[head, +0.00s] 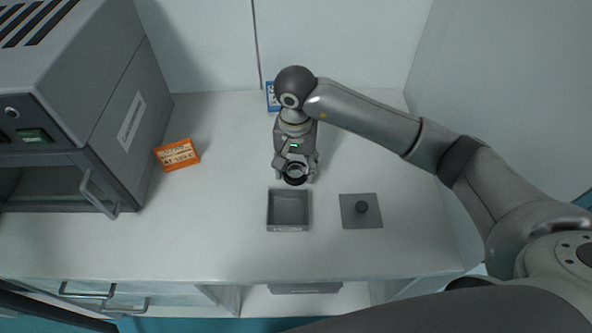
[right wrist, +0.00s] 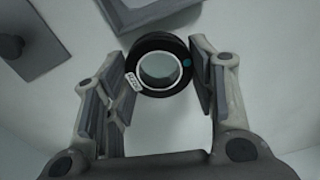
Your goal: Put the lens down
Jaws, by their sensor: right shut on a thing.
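The lens (head: 294,174) is a clear disc in a round black mount. In the right wrist view the lens (right wrist: 158,66) shows a small white label and a teal dot on its mount. My right gripper (head: 295,173) is shut on the mount, with one finger on each side. In the head view it is just behind the open grey box (head: 288,228). I cannot tell whether the lens touches the table. My left gripper is not in view.
A grey square lid (head: 361,221) with a dark knob lies right of the box. An orange box (head: 177,155) lies to the left, beside a grey oven-like machine (head: 100,110) with its door handle sticking out. A blue-and-white item (head: 272,97) is behind my arm. The white tabletop (head: 225,225) has free room.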

